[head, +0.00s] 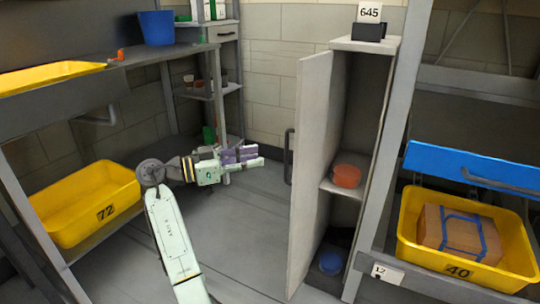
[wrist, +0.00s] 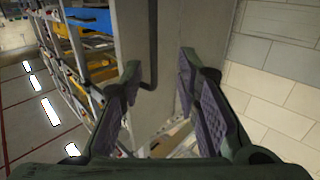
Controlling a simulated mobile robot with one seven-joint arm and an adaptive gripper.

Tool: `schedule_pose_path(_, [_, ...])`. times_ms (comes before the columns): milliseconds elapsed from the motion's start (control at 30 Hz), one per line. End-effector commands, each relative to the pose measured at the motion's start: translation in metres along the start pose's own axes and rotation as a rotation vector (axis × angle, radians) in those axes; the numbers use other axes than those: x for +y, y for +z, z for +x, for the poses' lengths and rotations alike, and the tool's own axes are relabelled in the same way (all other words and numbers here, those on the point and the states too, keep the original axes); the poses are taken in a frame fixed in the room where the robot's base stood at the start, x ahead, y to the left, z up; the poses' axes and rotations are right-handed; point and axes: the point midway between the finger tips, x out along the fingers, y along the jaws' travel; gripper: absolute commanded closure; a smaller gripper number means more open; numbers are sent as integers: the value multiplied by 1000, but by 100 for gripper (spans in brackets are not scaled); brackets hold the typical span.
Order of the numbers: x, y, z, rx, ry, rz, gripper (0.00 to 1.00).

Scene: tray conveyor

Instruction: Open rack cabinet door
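The rack cabinet (head: 379,95) is a tall narrow grey cabinet at the right of centre in the head view. Its door (head: 310,175) stands open, swung out to the left, and the inside shows. A dark bar handle (head: 289,155) is on the door's outer face. My gripper (head: 258,156) is left of the handle, apart from it, and points toward the door. In the wrist view my gripper (wrist: 160,80) has its fingers spread with nothing held. The door (wrist: 140,20) and its handle (wrist: 151,60) show beyond the fingers.
Inside the cabinet are an orange round object (head: 347,176) on a shelf and a blue one (head: 331,262) below. A yellow bin (head: 520,262) with a box is at right. Another yellow bin (head: 85,205) is at left. Floor (head: 240,225) between is clear.

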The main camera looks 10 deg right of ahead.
Motion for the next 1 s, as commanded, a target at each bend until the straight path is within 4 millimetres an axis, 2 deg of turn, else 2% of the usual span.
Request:
schedule_pose_path(100, [0, 0, -17, 0, -2, 0, 70])
schedule_pose_path(200, [0, 0, -24, 0, 0, 1, 70])
schedule_pose_path(567, [0, 0, -28, 0, -2, 1, 70])
schedule_pose_path(667, [-8, -3, -36, -1, -63, -4, 70])
schedule_pose_path(767, [-32, -13, -63, 2, -255, -13, 70])
schedule_pose_path(833, [-54, -27, -99, 21, -454, -12, 70])
schedule_pose_path(867, [-62, -33, -117, 32, -547, -7, 70])
schedule_pose_path(900, [-70, -44, -144, 55, -670, 4, 70])
schedule_pose_path(967, [-77, -62, -187, 96, -846, 28, 70])
schedule_pose_path(1000, [-78, -74, -215, 127, -953, 50, 70])
